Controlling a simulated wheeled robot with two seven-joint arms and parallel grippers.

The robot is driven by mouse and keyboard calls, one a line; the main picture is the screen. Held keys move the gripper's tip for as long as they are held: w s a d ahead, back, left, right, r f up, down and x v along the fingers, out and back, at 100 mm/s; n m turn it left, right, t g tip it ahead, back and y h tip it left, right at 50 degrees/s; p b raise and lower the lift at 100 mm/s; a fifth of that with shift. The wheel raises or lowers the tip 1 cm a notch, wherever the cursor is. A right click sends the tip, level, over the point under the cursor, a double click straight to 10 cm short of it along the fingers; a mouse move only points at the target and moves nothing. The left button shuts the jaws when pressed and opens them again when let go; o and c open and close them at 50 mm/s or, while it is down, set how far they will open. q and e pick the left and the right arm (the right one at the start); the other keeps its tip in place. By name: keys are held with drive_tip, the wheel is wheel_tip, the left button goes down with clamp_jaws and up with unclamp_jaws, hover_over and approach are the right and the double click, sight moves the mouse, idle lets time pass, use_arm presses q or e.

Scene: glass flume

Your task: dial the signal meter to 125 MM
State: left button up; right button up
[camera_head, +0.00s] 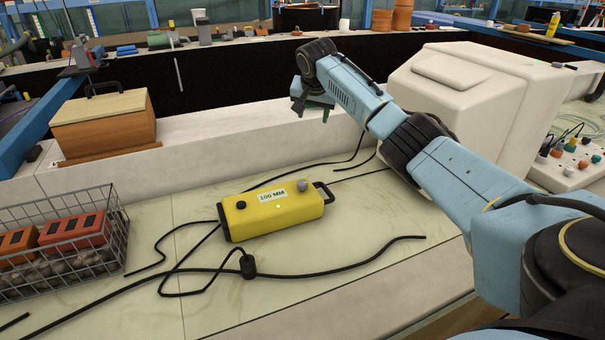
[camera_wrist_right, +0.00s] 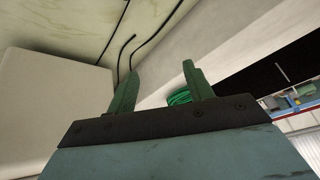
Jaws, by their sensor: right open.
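The signal meter (camera_head: 270,212) is a yellow box with a black handle at its right end, lying on the pale bench top. Its label (camera_head: 272,195) reads 100 MM. A grey knob (camera_head: 302,186) sits to the right of the label, and a black knob (camera_head: 241,205) to the left. My left gripper is not in view.
A wire basket (camera_head: 122,232) with orange boxes stands at the left. A wooden case (camera_head: 104,120) sits on the ledge behind. Black cables (camera_head: 330,268) lie around the meter's front. A white housing (camera_head: 478,98) and a knobbed panel (camera_head: 570,165) stand at the right.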

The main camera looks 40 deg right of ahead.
drive_tip(key=s+a+f+n+y+p, duration=0.1)
drive_tip(key=s+a+f+n+y, duration=0.15)
drive_tip(key=n, duration=0.35)
drive_tip(key=n+y, duration=0.1)
drive_tip(key=n, duration=0.4)
approach(303, 182)
drive_tip(key=shift+m, duration=0.3)
drive_tip(key=b+x, duration=0.2)
drive_tip(key=x, duration=0.5)
drive_tip(key=shift+a+f, duration=0.1)
drive_tip(key=shift+a, duration=0.05)
drive_tip(key=shift+w+f, duration=0.3)
drive_tip(key=shift+f, duration=0.3)
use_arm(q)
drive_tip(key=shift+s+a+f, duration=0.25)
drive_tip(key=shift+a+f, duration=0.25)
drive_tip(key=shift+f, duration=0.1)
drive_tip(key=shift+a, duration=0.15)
